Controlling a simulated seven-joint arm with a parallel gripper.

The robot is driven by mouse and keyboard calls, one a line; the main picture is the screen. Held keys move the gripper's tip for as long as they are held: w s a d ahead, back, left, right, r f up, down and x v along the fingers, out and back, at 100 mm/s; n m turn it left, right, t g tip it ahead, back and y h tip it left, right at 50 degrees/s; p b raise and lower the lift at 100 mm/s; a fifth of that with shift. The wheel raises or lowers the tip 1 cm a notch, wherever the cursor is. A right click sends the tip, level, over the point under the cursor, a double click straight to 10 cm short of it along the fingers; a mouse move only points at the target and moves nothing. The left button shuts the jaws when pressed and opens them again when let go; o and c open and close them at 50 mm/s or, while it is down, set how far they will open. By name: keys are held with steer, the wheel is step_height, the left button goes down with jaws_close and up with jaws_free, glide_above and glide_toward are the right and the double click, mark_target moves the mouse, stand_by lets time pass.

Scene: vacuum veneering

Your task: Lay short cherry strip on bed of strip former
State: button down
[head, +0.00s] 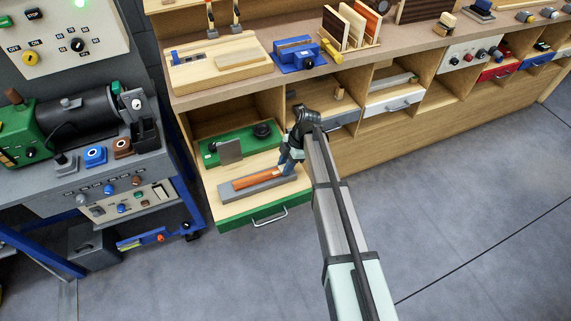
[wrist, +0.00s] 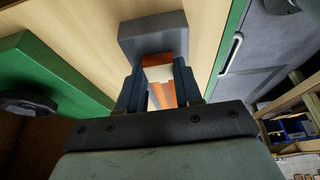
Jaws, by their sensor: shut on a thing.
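An orange-brown cherry strip (head: 258,178) lies lengthwise over a long grey block (head: 285,188), apparently the bed of the strip former, in the open drawer. My gripper (head: 287,168) is at the strip's right end, above that end of the block. In the wrist view, my gripper (wrist: 159,88) has its fingers on both sides of the strip (wrist: 166,96), shut on it. The grey block's end (wrist: 152,32) shows beyond the fingertips. I cannot tell whether the strip touches the bed along its length; the fingers and gripper body hide part of it.
The drawer's green front (head: 262,213) has a metal handle. Behind the block, a green base (head: 238,146) holds an upright grey plate and a dark knob. The bench top (head: 270,85) with a blue device (head: 298,54) is above. The floor at right is clear.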

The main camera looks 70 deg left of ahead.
steer(key=c, duration=0.7)
jaws_free()
steer(key=shift+r, duration=0.1)
steer(key=v, duration=1.3)
steer(key=shift+w+r, duration=0.1)
steer(key=shift+r, duration=0.2)
